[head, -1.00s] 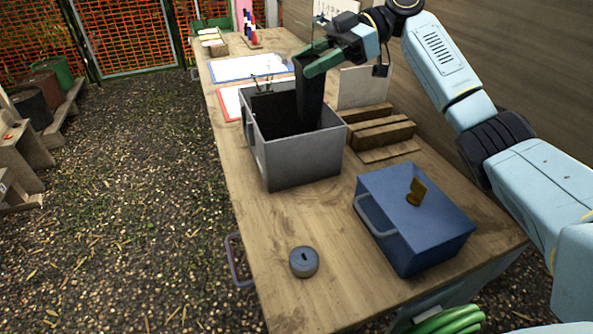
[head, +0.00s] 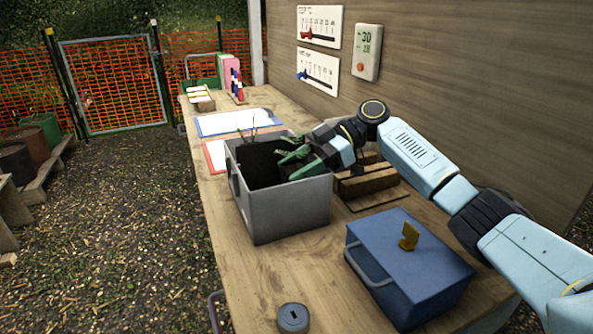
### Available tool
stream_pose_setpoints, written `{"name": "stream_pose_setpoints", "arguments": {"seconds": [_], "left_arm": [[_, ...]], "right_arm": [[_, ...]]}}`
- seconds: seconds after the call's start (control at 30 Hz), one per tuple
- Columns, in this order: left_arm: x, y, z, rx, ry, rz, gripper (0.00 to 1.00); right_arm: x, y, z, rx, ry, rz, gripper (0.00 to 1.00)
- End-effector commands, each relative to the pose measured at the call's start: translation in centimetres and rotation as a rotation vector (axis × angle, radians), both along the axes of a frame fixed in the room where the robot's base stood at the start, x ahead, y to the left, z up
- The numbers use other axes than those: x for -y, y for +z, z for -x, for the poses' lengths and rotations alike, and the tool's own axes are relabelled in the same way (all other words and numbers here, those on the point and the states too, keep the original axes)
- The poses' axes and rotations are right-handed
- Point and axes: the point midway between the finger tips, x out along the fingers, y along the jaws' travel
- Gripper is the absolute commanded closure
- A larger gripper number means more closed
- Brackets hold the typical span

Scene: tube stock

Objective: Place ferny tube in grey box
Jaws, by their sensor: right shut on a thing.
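The grey box (head: 290,210) is open-topped and stands on the bench near the middle of the view. I cannot tell whether the tube touches the box floor. Thin plant stems (head: 252,136) rise at the box's back left, and the inside is dark. My left gripper is not in view.
A blue lidded box (head: 412,275) with a yellow tag stands front right. A round grey lid-like disc (head: 292,318) lies at the front. Wooden blocks (head: 368,182) lie right of the grey box. Clipboards (head: 235,122) lie behind it. A wall runs along the right.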

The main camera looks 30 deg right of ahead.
Motion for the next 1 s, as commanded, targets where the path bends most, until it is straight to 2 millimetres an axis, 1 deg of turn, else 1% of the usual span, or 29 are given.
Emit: {"name": "stream_pose_setpoints", "arguments": {"seconds": [0.33,0.37,0.4,0.43,0.77,0.87,1.0], "left_arm": [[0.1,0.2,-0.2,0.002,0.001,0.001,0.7],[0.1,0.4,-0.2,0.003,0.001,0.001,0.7],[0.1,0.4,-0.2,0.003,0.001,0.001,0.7],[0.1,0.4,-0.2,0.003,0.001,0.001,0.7],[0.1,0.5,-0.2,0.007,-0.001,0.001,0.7],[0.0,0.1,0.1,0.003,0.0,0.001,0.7],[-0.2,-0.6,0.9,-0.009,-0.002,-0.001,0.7]], "right_arm": [[0.0,-0.2,0.0,0.002,0.001,-0.002,0.95],[0.0,-0.3,0.0,0.001,0.0,-0.001,0.53],[0.0,-0.2,0.0,0.001,0.0,-0.001,0.47],[0.0,-0.2,0.0,0.001,0.0,-0.001,0.46],[0.0,0.0,0.0,0.001,0.001,0.0,0.46],[1.3,0.6,0.0,0.002,-0.001,-0.001,0.46],[3.6,1.5,0.1,0.001,-0.002,-0.001,0.46]]}}
